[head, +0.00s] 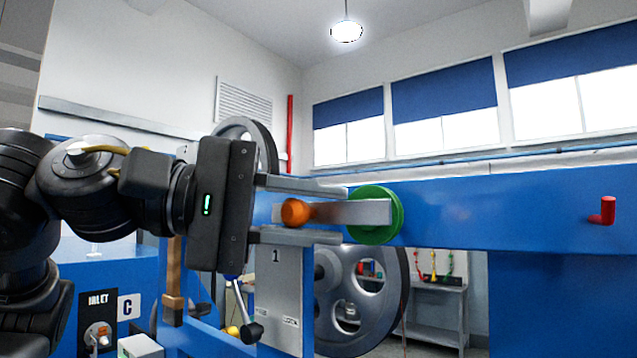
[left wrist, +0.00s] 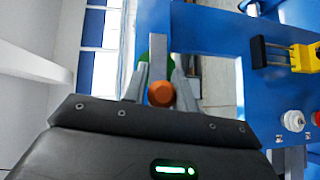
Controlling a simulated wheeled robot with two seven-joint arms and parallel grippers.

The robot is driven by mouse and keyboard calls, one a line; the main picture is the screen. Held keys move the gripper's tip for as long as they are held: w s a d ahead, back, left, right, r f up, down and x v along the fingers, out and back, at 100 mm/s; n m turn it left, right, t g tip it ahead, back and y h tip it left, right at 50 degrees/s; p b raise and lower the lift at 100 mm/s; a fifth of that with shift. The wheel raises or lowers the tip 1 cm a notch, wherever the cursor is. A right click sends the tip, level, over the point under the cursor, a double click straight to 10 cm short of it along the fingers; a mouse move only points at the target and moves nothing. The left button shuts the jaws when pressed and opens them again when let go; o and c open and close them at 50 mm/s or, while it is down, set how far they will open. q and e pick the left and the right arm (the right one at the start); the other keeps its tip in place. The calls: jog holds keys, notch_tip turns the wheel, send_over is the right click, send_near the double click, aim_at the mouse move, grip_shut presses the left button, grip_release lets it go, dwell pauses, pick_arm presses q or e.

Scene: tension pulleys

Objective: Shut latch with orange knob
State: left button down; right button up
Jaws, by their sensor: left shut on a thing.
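The latch is a flat grey bar (head: 360,213) with an orange knob (head: 296,212) at its left end and a round green hub (head: 376,232) at its right end, on a blue beam. The bar lies about level in the head view. My left gripper (head: 343,214) reaches in from the left, one finger above the bar and one below, with the knob between them. The left wrist view shows the fingers on both sides of the bar (left wrist: 158,48), with the orange knob (left wrist: 161,95) near the palm. The gripper is shut on the latch. My right gripper is not in view.
The blue beam (head: 500,210) runs right and carries a red peg (head: 607,211). Large grey wheels (head: 355,290) stand behind and below. A black-knobbed lever (head: 252,332) and a grey panel marked 1 (head: 278,290) sit below the gripper.

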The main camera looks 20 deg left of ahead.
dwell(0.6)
pick_arm(q)
jog(key=c, duration=1.2)
grip_release()
jog(key=shift+a+f, duration=0.15)
jog(key=shift+s+a, duration=0.15)
jog(key=b+v, duration=0.1)
jog(key=v, duration=0.4)
jog(key=b+v, duration=0.2)
jog(key=v, duration=0.3)
jog(key=shift+a+r, duration=0.2)
jog(key=shift+r, duration=0.05)
